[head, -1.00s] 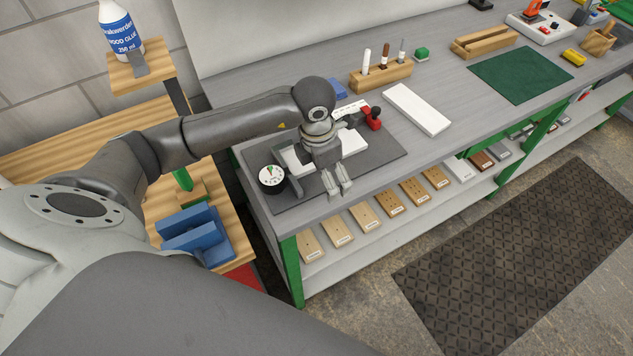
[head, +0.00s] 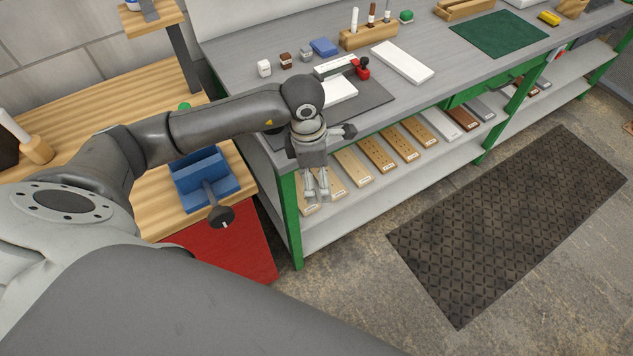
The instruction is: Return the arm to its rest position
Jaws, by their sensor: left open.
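My left gripper (head: 317,195) hangs fingers down in front of the workbench (head: 270,38), over the lower shelf area. Its fingers are apart and nothing shows between them. My left arm (head: 215,122) reaches in from the left, bent at the elbow, and hides the left part of the grey mat (head: 378,97). A white block (head: 340,90) lies on that mat, clear of the gripper. My right gripper is not in the picture.
A wooden side table (head: 85,100) with a blue holder (head: 192,192) stands left, under my arm. The lower shelf (head: 340,213) holds several boards.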

